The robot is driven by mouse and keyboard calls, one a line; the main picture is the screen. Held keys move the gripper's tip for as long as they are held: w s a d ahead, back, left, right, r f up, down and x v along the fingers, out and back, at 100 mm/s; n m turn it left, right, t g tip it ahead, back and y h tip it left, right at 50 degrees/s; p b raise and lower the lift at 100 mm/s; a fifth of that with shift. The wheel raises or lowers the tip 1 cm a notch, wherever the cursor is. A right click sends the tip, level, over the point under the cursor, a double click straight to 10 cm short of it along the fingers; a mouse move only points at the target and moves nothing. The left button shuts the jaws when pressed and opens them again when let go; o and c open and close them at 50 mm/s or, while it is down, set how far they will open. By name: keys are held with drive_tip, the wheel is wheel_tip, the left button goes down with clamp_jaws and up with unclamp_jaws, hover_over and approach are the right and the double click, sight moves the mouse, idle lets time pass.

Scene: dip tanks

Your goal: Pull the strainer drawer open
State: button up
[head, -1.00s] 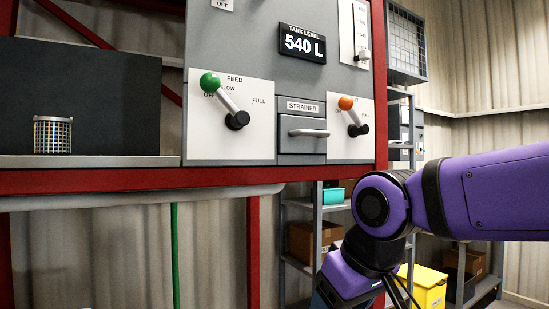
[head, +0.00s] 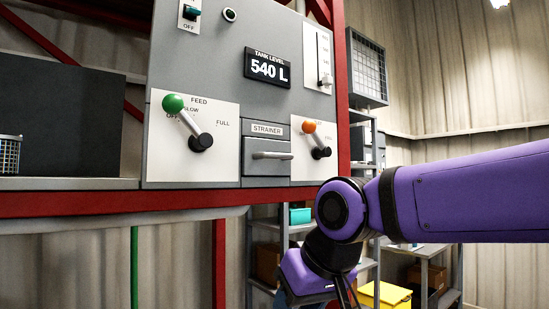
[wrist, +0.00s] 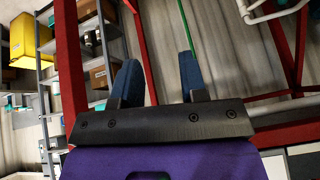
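The strainer drawer (head: 266,169) is a small grey front with a horizontal bar handle (head: 272,155), under a "STRAINER" label in the grey panel in the head view. Its front sits level with the panel and looks shut. My gripper shows in the wrist view (wrist: 156,80), its two blue fingers spread apart with nothing between them. In the head view my purple wrist is below and right of the drawer, and the fingers are mostly out of sight at the bottom edge. The drawer is not in the wrist view.
A green-knobbed feed lever (head: 188,122) is left of the drawer, and an orange-knobbed lever (head: 317,140) is close on its right. A red frame beam (head: 120,203) runs under the panel. A mesh basket (head: 9,155) stands at the left. Shelves (wrist: 50,60) stand behind.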

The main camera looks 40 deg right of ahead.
drive_tip(key=w+d+r+m+t, duration=0.2)
drive_tip(key=r+m, duration=0.2)
drive_tip(key=r, duration=0.2)
drive_tip(key=w+d+r+m+t, duration=0.1)
drive_tip(key=w+r+m+t, duration=0.2)
drive_tip(key=r, duration=0.4)
drive_tip(key=m+t, duration=0.4)
drive_tip(key=m, duration=0.5)
approach(282, 155)
drive_tip(key=x, duration=1)
drive_tip(key=shift+w, duration=0.35)
drive_tip(key=shift+f, duration=0.1)
clamp_jaws()
